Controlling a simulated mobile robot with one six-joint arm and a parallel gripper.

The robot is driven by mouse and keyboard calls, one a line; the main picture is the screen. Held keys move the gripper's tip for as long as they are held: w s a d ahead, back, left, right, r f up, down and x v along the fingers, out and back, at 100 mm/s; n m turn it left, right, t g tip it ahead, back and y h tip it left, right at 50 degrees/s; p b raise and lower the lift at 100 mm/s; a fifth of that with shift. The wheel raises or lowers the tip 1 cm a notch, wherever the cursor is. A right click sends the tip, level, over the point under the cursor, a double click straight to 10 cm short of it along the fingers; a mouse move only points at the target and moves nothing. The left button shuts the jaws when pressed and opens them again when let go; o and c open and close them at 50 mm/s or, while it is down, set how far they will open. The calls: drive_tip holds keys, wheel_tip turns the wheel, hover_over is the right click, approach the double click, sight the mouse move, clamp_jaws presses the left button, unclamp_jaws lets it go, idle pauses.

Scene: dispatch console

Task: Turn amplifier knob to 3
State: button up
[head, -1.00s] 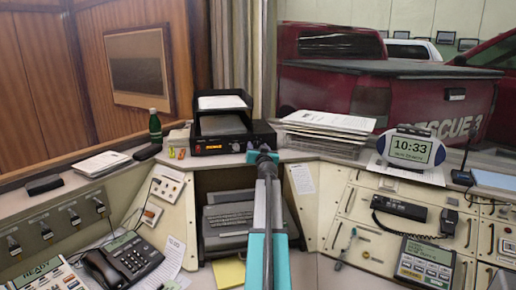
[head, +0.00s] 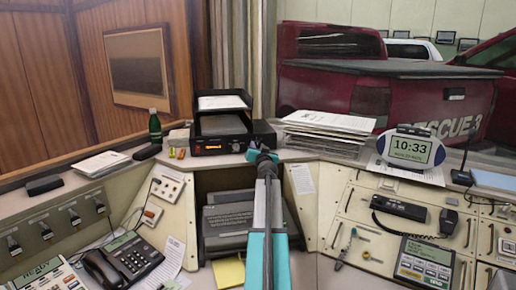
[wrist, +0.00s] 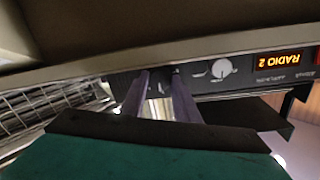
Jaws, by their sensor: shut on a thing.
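The amplifier (head: 222,148) is a low black unit with an orange display, at the back of the console under a paper tray. In the wrist view its front panel (wrist: 238,84) shows upside down, with the display reading RADIO 2. A pale round knob (wrist: 221,67) sits between the display and my gripper. My gripper (wrist: 162,74) is at the panel, its two fingers shut on a dark knob that they mostly hide. I cannot read that knob's pointer or scale. In the head view, my gripper (head: 262,155) is at the amplifier's right end.
A paper tray (head: 222,103) stands on the amplifier. A stack of papers (head: 328,122) lies just right of it; a green bottle (head: 155,126) stands to the left. A clock (head: 410,150) is farther right. Below the amplifier is a recess with a grey machine (head: 226,222).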

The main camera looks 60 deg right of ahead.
drive_tip(key=m, duration=0.4)
drive_tip(key=shift+r+p, duration=0.1)
drive_tip(key=shift+p, duration=0.3)
drive_tip(key=shift+d+m+y+p, duration=0.1)
drive_tip(key=shift+m+y+p, duration=0.3)
drive_tip(key=shift+m, duration=1.8)
drive_tip(key=o, duration=1)
drive_tip(key=shift+s, duration=0.1)
drive_tip(key=shift+o, duration=0.2)
drive_tip(key=shift+n, duration=0.4)
